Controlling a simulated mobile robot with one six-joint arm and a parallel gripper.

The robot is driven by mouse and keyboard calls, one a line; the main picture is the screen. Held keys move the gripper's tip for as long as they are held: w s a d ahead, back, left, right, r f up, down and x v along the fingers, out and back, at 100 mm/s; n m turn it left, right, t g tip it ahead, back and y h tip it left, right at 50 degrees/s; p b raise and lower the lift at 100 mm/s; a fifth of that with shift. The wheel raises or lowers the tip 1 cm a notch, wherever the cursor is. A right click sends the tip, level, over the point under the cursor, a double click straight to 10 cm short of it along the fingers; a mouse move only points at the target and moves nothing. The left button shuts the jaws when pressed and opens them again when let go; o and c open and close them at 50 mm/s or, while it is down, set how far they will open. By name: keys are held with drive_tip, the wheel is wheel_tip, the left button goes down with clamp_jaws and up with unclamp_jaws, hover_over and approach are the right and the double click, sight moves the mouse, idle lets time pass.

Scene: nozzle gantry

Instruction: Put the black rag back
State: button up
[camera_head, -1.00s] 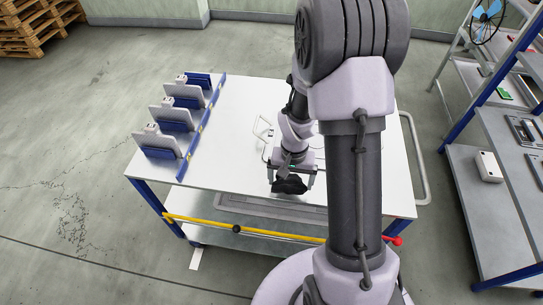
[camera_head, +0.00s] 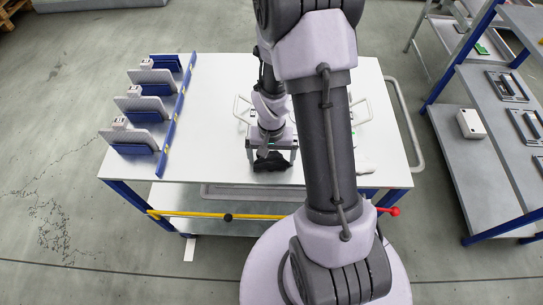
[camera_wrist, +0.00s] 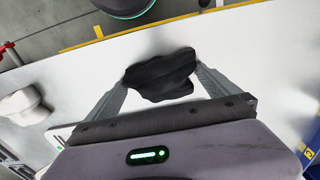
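The black rag (camera_head: 271,161) is a dark, bunched lump near the front edge of the white table (camera_head: 215,85). My gripper (camera_head: 270,155) points down, with one finger on each side of the rag. In the wrist view the rag (camera_wrist: 160,75) fills the gap between the fingertips, and both tips meet its ends, so my gripper (camera_wrist: 160,78) looks shut on it. The white tabletop lies beneath the rag. I cannot tell whether the rag touches it.
A blue rack (camera_head: 178,110) with several grey plates stands along the table's left side. A white-handled frame (camera_head: 241,110) is partly hidden behind my arm. A white lump (camera_head: 367,166) lies at the front right. Grey shelving (camera_head: 470,150) stands to the right. The left-middle tabletop is clear.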

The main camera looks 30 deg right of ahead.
wheel_tip(320, 180, up, 12)
drive_tip(key=p, duration=0.5)
wheel_tip(320, 180, up, 10)
drive_tip(key=r+t, duration=0.1)
drive_tip(key=t, duration=0.1)
hover_over(271, 158)
drive_tip(key=a, duration=0.4)
drive_tip(key=s+a+r+n+t+y, duration=0.2)
drive_tip(key=s+a+r+t, duration=0.1)
drive_tip(key=s+a+r, duration=0.7)
wheel_tip(271, 158, up, 3)
drive_tip(key=shift+s+a+f+t, duration=0.1)
drive_tip(key=shift+s+a+t, duration=0.1)
drive_tip(key=shift+s+t, duration=0.3)
wheel_tip(271, 158, down, 5)
drive_tip(key=b, duration=0.4)
drive_tip(key=shift+s+r, duration=0.1)
drive_tip(key=shift+r, duration=0.1)
